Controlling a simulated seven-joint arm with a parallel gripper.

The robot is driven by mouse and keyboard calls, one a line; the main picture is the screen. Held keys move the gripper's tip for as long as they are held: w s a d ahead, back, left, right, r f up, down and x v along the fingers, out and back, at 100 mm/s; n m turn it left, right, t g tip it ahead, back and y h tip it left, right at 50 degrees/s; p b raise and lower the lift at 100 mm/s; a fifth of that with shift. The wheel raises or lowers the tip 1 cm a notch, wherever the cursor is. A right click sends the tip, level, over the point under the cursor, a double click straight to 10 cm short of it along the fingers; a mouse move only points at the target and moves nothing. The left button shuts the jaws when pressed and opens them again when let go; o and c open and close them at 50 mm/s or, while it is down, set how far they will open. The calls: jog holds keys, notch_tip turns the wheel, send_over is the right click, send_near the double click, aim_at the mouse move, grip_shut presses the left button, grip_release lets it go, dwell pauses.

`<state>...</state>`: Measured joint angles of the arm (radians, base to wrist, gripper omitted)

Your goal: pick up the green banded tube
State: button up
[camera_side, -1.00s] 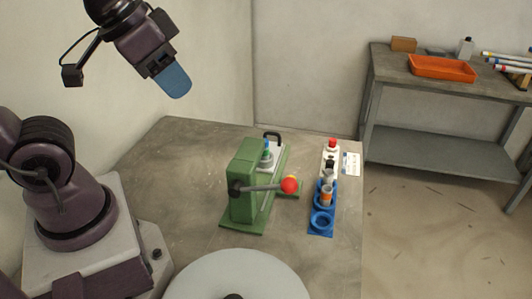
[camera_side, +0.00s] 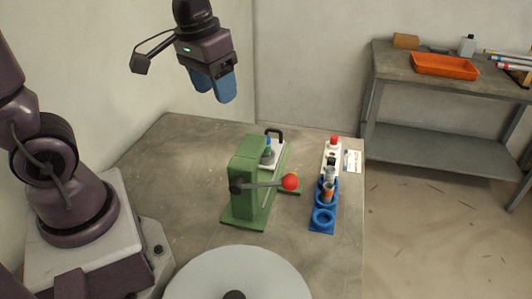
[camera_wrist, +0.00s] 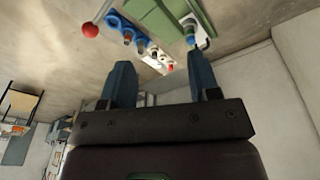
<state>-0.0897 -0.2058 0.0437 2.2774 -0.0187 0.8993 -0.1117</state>
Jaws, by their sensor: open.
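A small upright piece with blue and green on it (camera_side: 268,143) stands at the back of the green press; it may be the green banded tube, but its band is too small to be sure. It also shows in the wrist view (camera_wrist: 190,36), near the right finger's tip in the picture. My gripper (camera_side: 213,88) is open and empty, high above the table, to the left of and above the press. In the wrist view its two blue fingers (camera_wrist: 160,68) are spread apart with nothing between them.
The green press (camera_side: 247,185) has a lever with a red ball (camera_side: 291,182). To its right, a blue rack (camera_side: 322,224) holds tubes, one orange-banded (camera_side: 327,190), before a white block with a red top (camera_side: 333,141). An orange tray (camera_side: 445,66) sits on the back bench.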

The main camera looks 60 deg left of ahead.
aim_at(266, 151)
jog(key=w+a+f+n, duration=0.1)
jog(key=w+f, duration=0.1)
jog(key=w+a+f+n+g, duration=0.1)
jog(key=w+a+f+n, duration=0.1)
jog(key=w, duration=0.1)
jog(key=w+a+f+n+g, duration=0.1)
jog(key=w+f+n, duration=0.1)
jog(key=shift+w+a+f, duration=0.2)
jog(key=shift+w+a, duration=0.05)
jog(key=shift+w, duration=0.05)
jog(key=w+a+f+n, duration=0.55)
jog(key=w+n, duration=0.35)
jog(key=n, duration=0.3)
jog(key=f, duration=1.3)
jog(key=shift+s+d+f, duration=0.15)
jog(key=shift+s+d, duration=0.1)
jog(key=c, duration=1)
